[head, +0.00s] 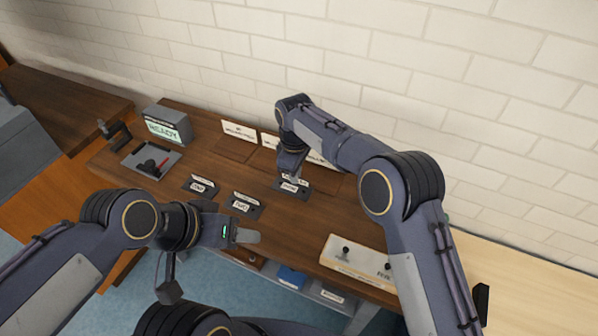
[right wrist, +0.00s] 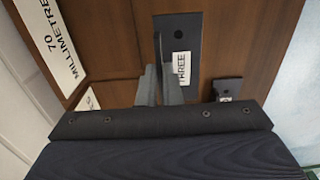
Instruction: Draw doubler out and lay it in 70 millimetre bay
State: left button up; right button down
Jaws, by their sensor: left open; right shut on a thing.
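My right gripper (head: 291,176) is low over the dark plate labelled THREE (head: 292,186). In the right wrist view its fingers (right wrist: 162,86) are shut on a thin dark piece (right wrist: 158,52), seen nearly edge-on beside the THREE label; this looks like the doubler. I cannot tell whether it still touches the THREE plate (right wrist: 190,30). A white sign reading 70 MILLIMETRE (right wrist: 47,38) stands at the left of that view, with bare brown wood beside it. My left gripper (head: 247,236) is open and empty above the table's front edge.
Two more labelled dark plates (head: 201,186) (head: 245,204) lie left of the right gripper. A cream box with black knobs (head: 355,262) sits at the right front. White signs (head: 238,131) line the back.

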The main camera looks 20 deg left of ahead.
jog(key=shift+a+r+p, duration=0.3)
jog(key=shift+a+p, duration=0.55)
jog(key=shift+w, duration=0.1)
jog(key=shift+r+p, duration=2.7)
jog(key=shift+r, duration=0.8)
